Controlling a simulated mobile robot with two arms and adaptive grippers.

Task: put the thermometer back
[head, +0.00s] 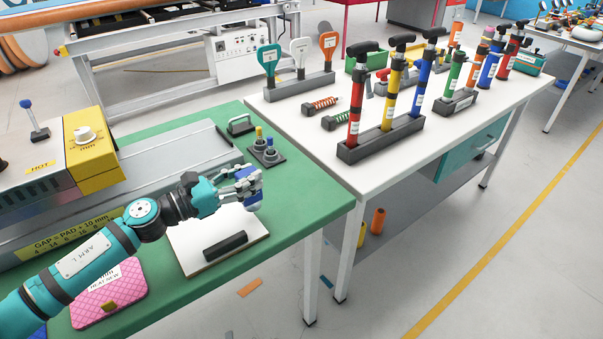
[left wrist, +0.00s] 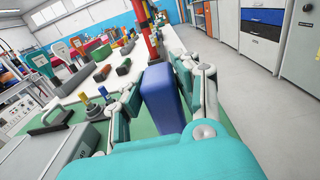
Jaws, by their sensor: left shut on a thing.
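My left gripper (head: 250,191) is shut on a blue, boxy thing that I take for the thermometer (head: 252,206). It is held above the right part of the green bench, over the far edge of a white board. In the left wrist view the thermometer (left wrist: 160,97) stands between the two fingers; its display and lower end are hidden. A dark block (head: 225,246) lies on the white board (head: 196,262), nearer than the gripper. My right gripper is not in view.
A small dark stand with yellow and blue knobs (head: 266,152) and a black handled tool (head: 240,125) are beyond the gripper. A pink pouch (head: 108,296) lies near left.

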